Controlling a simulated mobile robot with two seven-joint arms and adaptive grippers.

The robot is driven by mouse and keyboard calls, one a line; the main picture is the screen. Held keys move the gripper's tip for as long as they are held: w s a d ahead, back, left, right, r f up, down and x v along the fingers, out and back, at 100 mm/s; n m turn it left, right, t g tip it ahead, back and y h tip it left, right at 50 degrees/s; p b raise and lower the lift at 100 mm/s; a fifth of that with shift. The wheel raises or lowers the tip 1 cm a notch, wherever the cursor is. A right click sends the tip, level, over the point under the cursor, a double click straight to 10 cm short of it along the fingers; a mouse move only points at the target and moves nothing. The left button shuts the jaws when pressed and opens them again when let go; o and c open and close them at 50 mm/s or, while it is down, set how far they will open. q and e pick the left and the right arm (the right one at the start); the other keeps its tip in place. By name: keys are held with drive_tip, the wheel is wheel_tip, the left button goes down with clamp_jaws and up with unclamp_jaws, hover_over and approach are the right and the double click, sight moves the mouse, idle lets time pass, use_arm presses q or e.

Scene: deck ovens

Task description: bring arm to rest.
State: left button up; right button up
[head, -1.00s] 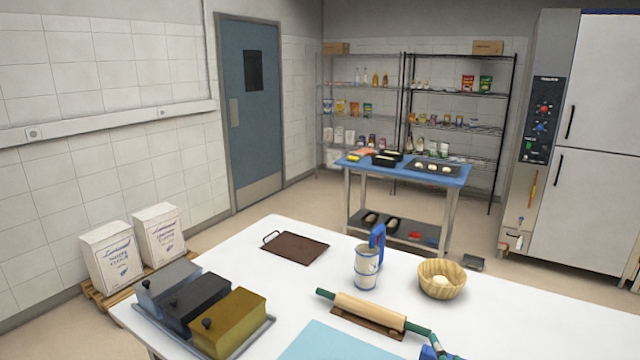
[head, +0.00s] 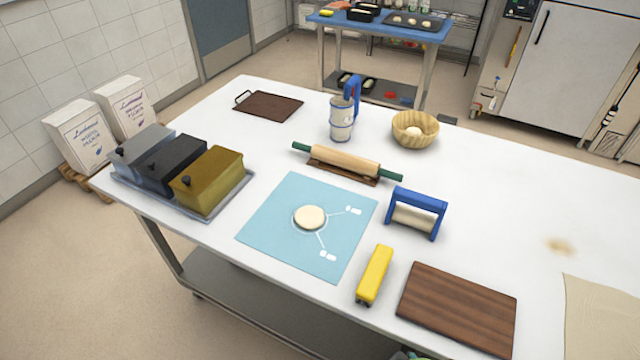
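Neither of my grippers shows in the head view, and no part of my arms is clearly visible over the table. The white worktable (head: 480,215) fills the middle of the view. A light blue mat (head: 270,235) lies on it with a round piece of dough (head: 310,217) near its centre. A rolling pin (head: 345,160) with green handles rests on a brown stand behind the mat. A blue-framed roller tool (head: 416,212) stands right of the mat. A yellow block-shaped tool (head: 375,274) lies at the mat's lower right.
Lidded grey, dark and gold tins stand on a tray (head: 240,191) at left. A brown board (head: 268,106), a blue-handled can (head: 342,118) and a basket (head: 415,129) stand farther back. A wooden board (head: 457,308) and beige cloth (head: 602,322) lie at front right. The right tabletop is mostly clear.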

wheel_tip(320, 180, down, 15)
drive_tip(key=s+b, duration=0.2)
drive_tip(key=b, duration=0.1)
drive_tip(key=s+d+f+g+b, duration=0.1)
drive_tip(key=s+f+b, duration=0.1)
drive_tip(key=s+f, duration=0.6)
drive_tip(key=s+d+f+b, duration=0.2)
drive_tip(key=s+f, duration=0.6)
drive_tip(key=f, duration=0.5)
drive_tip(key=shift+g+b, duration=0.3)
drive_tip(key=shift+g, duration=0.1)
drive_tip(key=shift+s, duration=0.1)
